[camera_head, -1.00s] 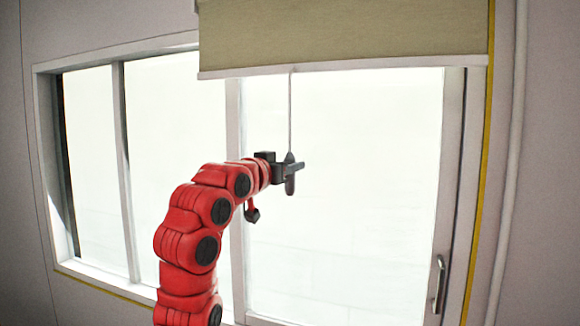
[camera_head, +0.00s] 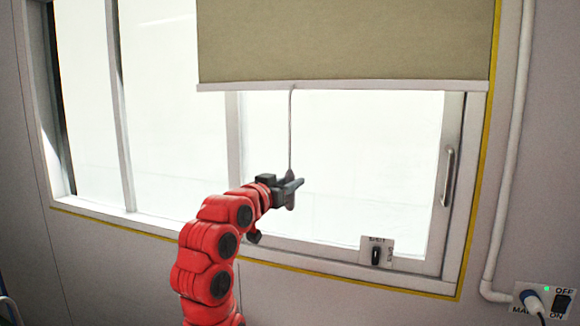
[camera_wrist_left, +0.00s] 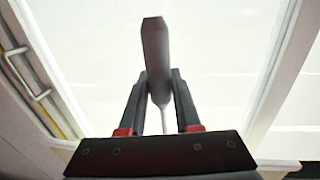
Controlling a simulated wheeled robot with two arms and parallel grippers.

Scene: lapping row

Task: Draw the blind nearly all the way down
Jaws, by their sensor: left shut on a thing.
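The tan blind (camera_head: 345,42) hangs over the upper right part of the window, with a pale bottom bar (camera_head: 340,86). A thin cord (camera_head: 291,130) runs from the bar down to a dark grey pull handle (camera_head: 290,201). My left gripper (camera_head: 291,187) is shut on the pull handle, in front of the glass below the bar. My right gripper is in neither view.
A door-type handle (camera_head: 447,177) is on the window frame's right side. A small switch plate (camera_head: 376,252) sits at the lower frame. A white pipe (camera_head: 510,150) runs down the right wall to an outlet panel (camera_head: 545,302).

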